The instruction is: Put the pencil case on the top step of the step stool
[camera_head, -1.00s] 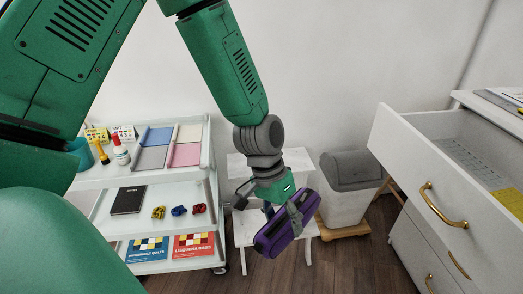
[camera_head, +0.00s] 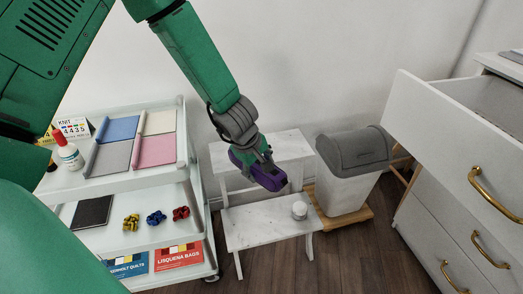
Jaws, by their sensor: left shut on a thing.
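The purple pencil case (camera_head: 270,180) is held in my left gripper (camera_head: 264,158), which is shut on it. The white step stool (camera_head: 255,225) stands on the floor by the wall. Its top step (camera_head: 288,142) is at the back, and its lower step is in front. In the picture the case overlaps the front left part of the top step and the gap above the lower step. It appears to be in the air; its exact height above the steps is hard to tell. My right gripper is out of view.
A white bin with a grey lid (camera_head: 355,150) stands right of the stool. A white cart (camera_head: 185,150) with fabric and books is at the left. An open drawer (camera_head: 455,140) juts out at the right.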

